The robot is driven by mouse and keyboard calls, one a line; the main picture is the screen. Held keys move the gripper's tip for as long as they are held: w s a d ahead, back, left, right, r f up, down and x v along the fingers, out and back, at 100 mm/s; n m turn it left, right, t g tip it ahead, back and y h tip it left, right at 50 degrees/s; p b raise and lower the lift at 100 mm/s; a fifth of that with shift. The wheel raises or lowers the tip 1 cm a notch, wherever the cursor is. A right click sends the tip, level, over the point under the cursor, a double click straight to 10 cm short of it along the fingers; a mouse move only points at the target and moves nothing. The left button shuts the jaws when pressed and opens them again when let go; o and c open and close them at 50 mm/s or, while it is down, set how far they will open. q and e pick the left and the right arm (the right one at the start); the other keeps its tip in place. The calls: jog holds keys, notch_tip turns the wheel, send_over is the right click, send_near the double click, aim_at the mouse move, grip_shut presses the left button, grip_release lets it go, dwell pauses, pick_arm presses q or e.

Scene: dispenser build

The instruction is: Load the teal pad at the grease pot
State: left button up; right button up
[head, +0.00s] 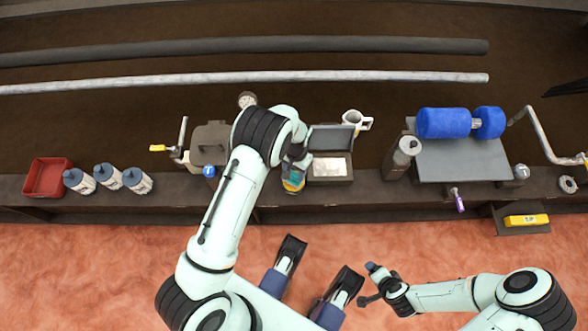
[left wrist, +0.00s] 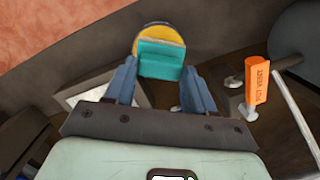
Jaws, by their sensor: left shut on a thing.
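My left gripper (head: 292,166) is low at the front edge of the bench, beside the open grey box. In the left wrist view its two blue fingers (left wrist: 160,88) are shut on the teal pad (left wrist: 160,60). The pad lies over a round yellow surface with a darker rim, which looks like the grease pot (left wrist: 158,29). I cannot tell whether pad and yellow surface touch. In the head view the yellow also shows (head: 293,186), partly hidden by the gripper. My right gripper (head: 368,285) is open and empty, over the floor in front of the bench.
The open grey box (head: 330,178) is close right of my left gripper. Several bottles (head: 108,176) and a red tray (head: 47,177) are left. An orange tag (left wrist: 257,80) shows nearby.

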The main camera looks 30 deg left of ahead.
aim_at(294, 173)
pick_arm(q)
jog(key=shift+f+b, duration=0.35)
jog(key=shift+f, duration=0.25)
dwell(1.4)
jog(key=shift+r+p, duration=2.15)
jog(key=shift+r, duration=1.4)
